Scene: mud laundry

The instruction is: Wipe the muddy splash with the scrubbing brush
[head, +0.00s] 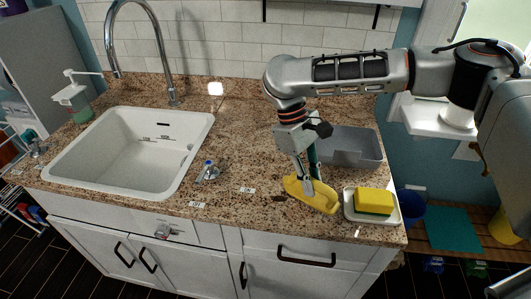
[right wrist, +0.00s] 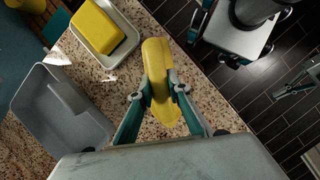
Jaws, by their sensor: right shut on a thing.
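The scrubbing brush, a long yellow piece (head: 322,201), is low at the front of the speckled granite counter. My right gripper (head: 307,187) is shut on it from above. In the right wrist view the yellow brush (right wrist: 157,60) sits between the two fingertips of the gripper (right wrist: 159,93). I cannot tell whether its underside touches the counter. A small dark brown patch (head: 278,198), which looks like the muddy splash, lies on the counter just left of the brush; part of it may be hidden under the brush.
A white tray (head: 348,212) with a yellow and green sponge (head: 374,201) stands just right of the brush. A grey bin (head: 365,150) is behind it. A spray nozzle or small tap piece (head: 208,172) and a white sink (head: 80,180) are left. The counter's front edge is close.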

